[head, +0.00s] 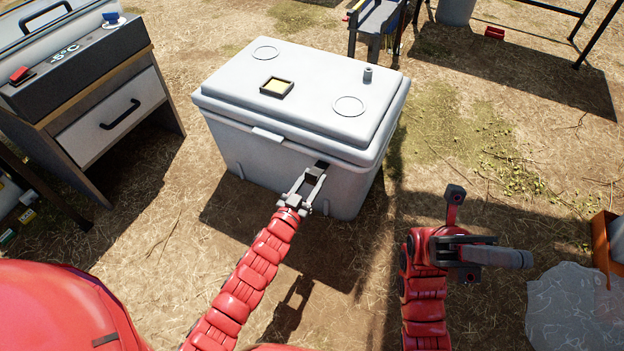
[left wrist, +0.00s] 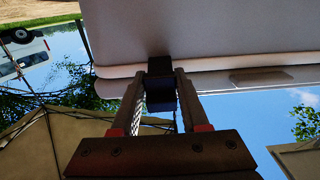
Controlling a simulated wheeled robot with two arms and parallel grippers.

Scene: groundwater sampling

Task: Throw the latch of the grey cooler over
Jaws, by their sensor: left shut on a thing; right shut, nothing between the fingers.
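The grey cooler (head: 285,140) stands on the dirt ground in the middle of the head view, its lid closed. Its dark latch (head: 322,165) is on the front face, just under the lid rim. It also shows in the left wrist view (left wrist: 160,67), against the lid edge. My left gripper (head: 314,177) reaches the latch from the front and is shut on it; the fingers (left wrist: 160,88) stand on either side of the dark piece and partly hide it. My right gripper (head: 526,259) is shut and empty, off to the right and well apart from the cooler.
A grey-and-black cabinet (head: 105,115) with a drawer handle and a -5°C display stands at the left, a blue cup (head: 111,18) on top. A small tray (head: 276,88) is on the cooler's lid. A clear plastic sheet (head: 570,310) lies at lower right. Ground in front is open.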

